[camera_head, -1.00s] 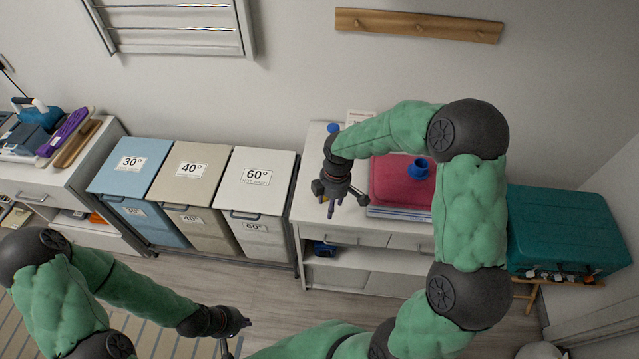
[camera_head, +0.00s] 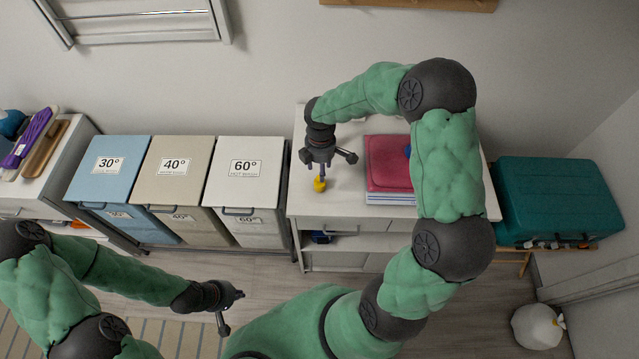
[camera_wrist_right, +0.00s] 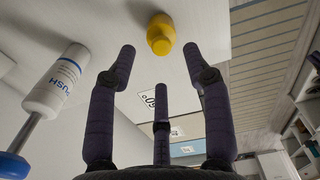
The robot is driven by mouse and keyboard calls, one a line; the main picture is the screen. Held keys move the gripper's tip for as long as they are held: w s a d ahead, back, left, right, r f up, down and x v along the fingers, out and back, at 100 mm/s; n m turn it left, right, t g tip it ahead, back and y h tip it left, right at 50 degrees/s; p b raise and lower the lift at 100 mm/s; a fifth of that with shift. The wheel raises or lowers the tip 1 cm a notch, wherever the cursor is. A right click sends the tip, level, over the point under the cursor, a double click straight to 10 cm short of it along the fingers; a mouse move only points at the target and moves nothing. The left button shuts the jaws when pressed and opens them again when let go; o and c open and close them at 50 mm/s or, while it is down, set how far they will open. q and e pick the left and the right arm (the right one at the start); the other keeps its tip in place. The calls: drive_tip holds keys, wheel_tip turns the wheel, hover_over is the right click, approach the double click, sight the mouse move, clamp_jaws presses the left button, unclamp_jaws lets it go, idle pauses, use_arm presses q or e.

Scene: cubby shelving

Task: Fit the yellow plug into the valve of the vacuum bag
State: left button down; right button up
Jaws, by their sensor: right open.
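The yellow plug (camera_head: 320,184) is on the white cabinet top, near its front left; it also shows in the right wrist view (camera_wrist_right: 160,34). My right gripper (camera_head: 321,173) hangs just above it, pointing down. In the right wrist view its fingers (camera_wrist_right: 159,62) are spread and empty, with the plug just beyond the tips. The vacuum bag (camera_head: 385,178) lies pink and flat to the right of the plug. Its blue valve (camera_head: 407,150) is mostly hidden behind my right arm. My left gripper (camera_head: 236,295) is low at the front left, away from these; its jaw opening is unclear.
The white cabinet top (camera_head: 345,205) is clear around the plug. Lidded laundry bins (camera_head: 175,168) stand to its left and a teal case (camera_head: 560,200) to its right. A white cylinder with blue lettering (camera_wrist_right: 58,80) shows at left in the right wrist view.

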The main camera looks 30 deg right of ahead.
wheel_tip(320, 180, down, 5)
drive_tip(key=shift+b, duration=0.4)
drive_tip(key=shift+a, duration=0.1)
drive_tip(key=c, duration=1)
drive_tip(key=shift+r, duration=0.15)
